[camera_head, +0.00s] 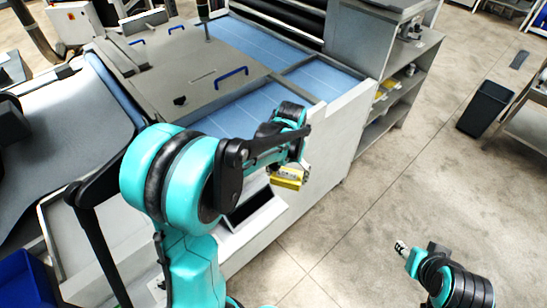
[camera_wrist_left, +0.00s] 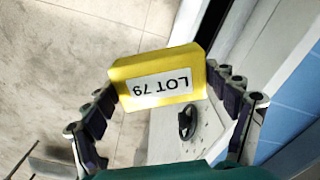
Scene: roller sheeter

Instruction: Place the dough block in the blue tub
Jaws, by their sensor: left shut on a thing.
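A yellow block with a white label reading LOT 79 (camera_wrist_left: 160,80) is held between the two fingers of my left gripper (camera_wrist_left: 158,95); I take it as the dough block. In the head view the yellow block (camera_head: 287,178) hangs at the end of my left arm, in front of the machine's pale side wall and above the floor. My left gripper (camera_head: 288,170) is shut on it. A blue tub (camera_head: 22,280) shows partly at the lower left edge, well apart from the block. My right arm shows at the lower right; its gripper (camera_head: 401,248) is small, and its jaws are unclear.
The machine has a blue bed (camera_head: 262,42) and a grey cover (camera_head: 160,65) with blue handles. A grey shelf unit (camera_head: 400,85) stands right of it. A dark bin (camera_head: 485,108) stands on the floor at right. The floor between the machine and my right arm is clear.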

